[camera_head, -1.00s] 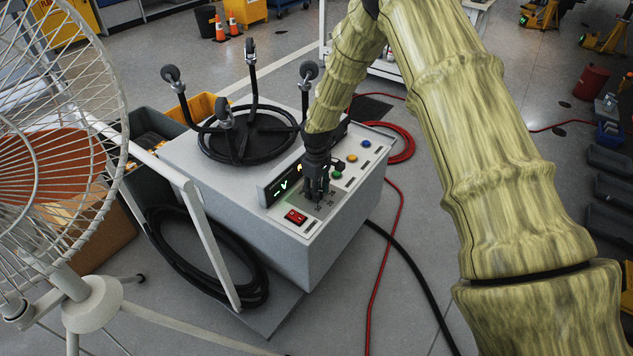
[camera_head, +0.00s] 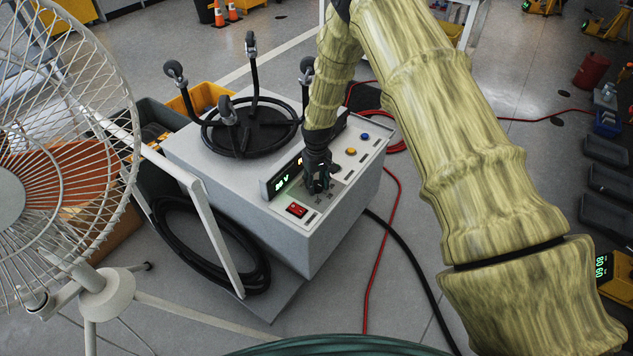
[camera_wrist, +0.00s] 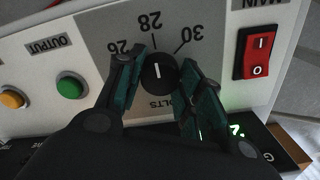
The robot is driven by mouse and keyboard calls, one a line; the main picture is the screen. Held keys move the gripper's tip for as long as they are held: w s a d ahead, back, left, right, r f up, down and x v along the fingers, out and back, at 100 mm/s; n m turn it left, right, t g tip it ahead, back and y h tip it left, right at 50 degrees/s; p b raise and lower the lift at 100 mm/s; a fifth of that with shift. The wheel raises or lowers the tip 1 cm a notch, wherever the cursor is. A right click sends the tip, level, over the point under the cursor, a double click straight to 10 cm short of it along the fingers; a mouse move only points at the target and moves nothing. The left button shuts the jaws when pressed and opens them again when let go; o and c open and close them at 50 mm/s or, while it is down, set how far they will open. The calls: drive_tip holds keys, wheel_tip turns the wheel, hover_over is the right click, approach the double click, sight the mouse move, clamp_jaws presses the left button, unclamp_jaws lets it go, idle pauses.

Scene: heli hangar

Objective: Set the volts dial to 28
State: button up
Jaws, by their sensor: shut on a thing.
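The volts dial (camera_wrist: 159,73) is a round black knob with a white pointer line, on a grey scale plate (camera_wrist: 100,22) marked 26, 28 and 30. The pointer points at the 28 mark, as far as I can tell. My gripper (camera_wrist: 158,92) has its teal-padded fingers on both sides of the knob and is shut on it. In the head view my gripper (camera_head: 318,186) reaches down to the top panel of the grey power unit (camera_head: 330,235) and hides the dial. The unit's green display (camera_head: 283,182) is lit with small digits before a V.
A red main switch (camera_wrist: 257,56) sits beside the dial. A green output button (camera_wrist: 69,88) and yellow button (camera_wrist: 12,98) are on its other side. A black caster base (camera_head: 250,130) lies upturned on the unit. A white fan (camera_head: 60,170) stands at left.

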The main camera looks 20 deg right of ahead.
sight(317, 184)
drive_tip(key=o, duration=1)
wheel_tip(317, 184, up, 12)
idle(0.4)
idle(0.3)
